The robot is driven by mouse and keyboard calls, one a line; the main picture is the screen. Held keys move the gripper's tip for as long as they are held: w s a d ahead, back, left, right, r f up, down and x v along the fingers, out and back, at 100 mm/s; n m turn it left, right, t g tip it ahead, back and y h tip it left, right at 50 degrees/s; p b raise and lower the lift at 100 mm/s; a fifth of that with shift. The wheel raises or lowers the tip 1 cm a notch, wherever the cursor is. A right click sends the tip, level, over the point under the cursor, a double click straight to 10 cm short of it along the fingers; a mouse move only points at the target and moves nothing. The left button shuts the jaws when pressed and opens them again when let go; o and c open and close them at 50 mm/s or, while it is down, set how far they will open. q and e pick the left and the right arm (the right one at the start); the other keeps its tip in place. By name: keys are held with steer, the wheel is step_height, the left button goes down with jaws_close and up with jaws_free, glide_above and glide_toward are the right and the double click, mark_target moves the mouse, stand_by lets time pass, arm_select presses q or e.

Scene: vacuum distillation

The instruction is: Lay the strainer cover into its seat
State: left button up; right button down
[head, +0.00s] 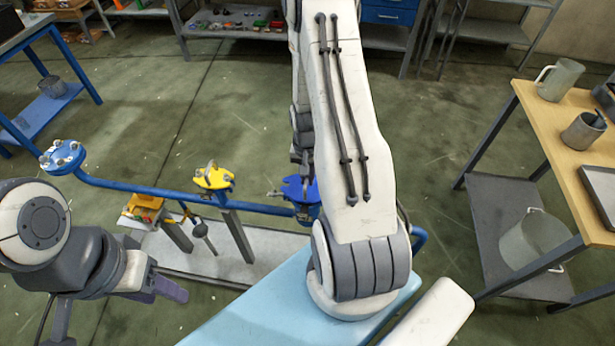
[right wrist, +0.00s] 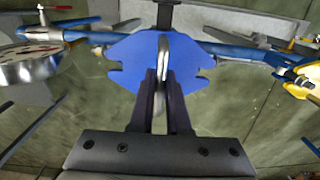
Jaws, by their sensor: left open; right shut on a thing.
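The strainer cover is a blue plate with notched edges (right wrist: 140,62) and an upright metal handle (right wrist: 164,50). My right gripper (right wrist: 162,85) is shut on that handle, with the plate below the fingertips. In the head view the blue cover (head: 299,188) shows at the right end of the blue pipe line, partly behind my right arm, with my right gripper (head: 303,172) above it. A blue body (head: 307,213) stands directly under it. The seat is hidden by the plate, and I cannot tell whether they touch. My left gripper (head: 118,308) is open and empty at the lower left.
The blue pipe (head: 140,189) carries a yellow flanged part (head: 214,178) and a blue bolted flange (head: 62,157). A round silver part (right wrist: 28,68) is left in the right wrist view. A wooden bench (head: 545,115) with a jug (head: 560,80) stands at right.

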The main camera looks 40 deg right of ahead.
steer(key=shift+f+b, duration=0.6)
steer(key=shift+f, duration=0.15)
steer(key=c, duration=0.8)
jaws_free()
steer(key=shift+f, duration=0.1)
step_height(320, 180, up, 11)
steer(key=shift+f, duration=0.15)
steer(key=shift+a, duration=0.1)
